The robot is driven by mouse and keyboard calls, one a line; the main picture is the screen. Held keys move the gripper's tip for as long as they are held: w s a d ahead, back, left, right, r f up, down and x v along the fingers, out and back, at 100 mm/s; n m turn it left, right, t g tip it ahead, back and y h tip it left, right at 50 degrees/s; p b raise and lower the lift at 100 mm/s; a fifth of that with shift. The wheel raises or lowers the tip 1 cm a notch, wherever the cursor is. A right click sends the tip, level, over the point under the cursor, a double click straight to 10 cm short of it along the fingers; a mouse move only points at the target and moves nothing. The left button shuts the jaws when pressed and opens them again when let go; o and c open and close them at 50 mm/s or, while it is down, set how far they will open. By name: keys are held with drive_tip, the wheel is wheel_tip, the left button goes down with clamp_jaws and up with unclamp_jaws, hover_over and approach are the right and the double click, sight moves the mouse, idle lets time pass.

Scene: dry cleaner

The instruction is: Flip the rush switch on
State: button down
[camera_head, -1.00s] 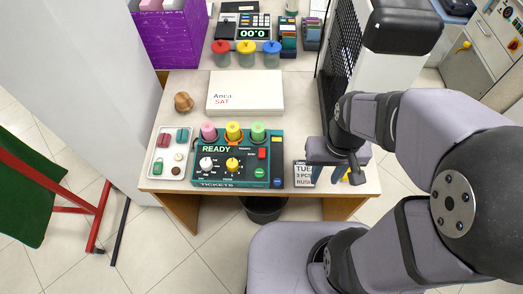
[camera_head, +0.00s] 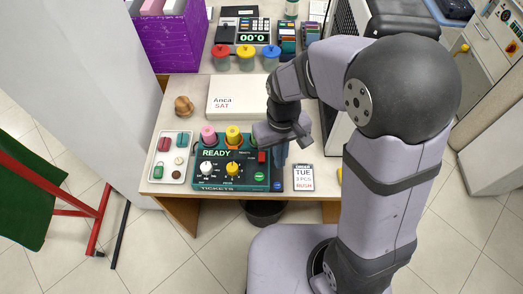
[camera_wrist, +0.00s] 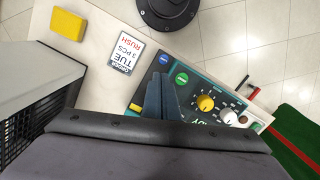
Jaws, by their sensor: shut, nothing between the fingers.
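The teal ticket panel (camera_head: 216,180) sits at the front of the desk and its display reads READY. It has a white knob, a yellow knob, a green button (camera_head: 259,176) and a blue button (camera_head: 277,187). A red control (camera_head: 262,157) shows beside my gripper; I cannot read a rush label or tell a switch position. My gripper (camera_head: 280,162) is shut and empty, over the panel's right end, hiding part of it. In the wrist view, my fingers (camera_wrist: 161,92) point at the panel near the green button; contact cannot be told.
An order card (camera_head: 303,178) reading TUE and RUSH lies right of the panel. A tray (camera_head: 183,148) of small pieces lies left. A white box (camera_head: 235,100) and a wooden knob-like object (camera_head: 184,105) are behind.

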drive_tip(key=w+a+r+n, duration=0.2)
drive_tip(key=w+a+n, duration=0.1)
drive_tip(key=w+a, duration=0.15)
wheel_tip(320, 180, up, 6)
drive_tip(key=n, duration=1.1)
hover_over(262, 160)
drive_tip(key=w, duration=0.2)
drive_tip(key=shift+f, duration=0.15)
drive_tip(key=f+p, duration=0.1)
drive_tip(key=f, duration=0.3)
drive_tip(key=s+f+p, duration=0.1)
drive_tip(key=f, duration=0.4)
drive_tip(key=f+p, duration=0.1)
drive_tip(key=f, duration=0.4)
drive_tip(key=shift+s+p, duration=0.3)
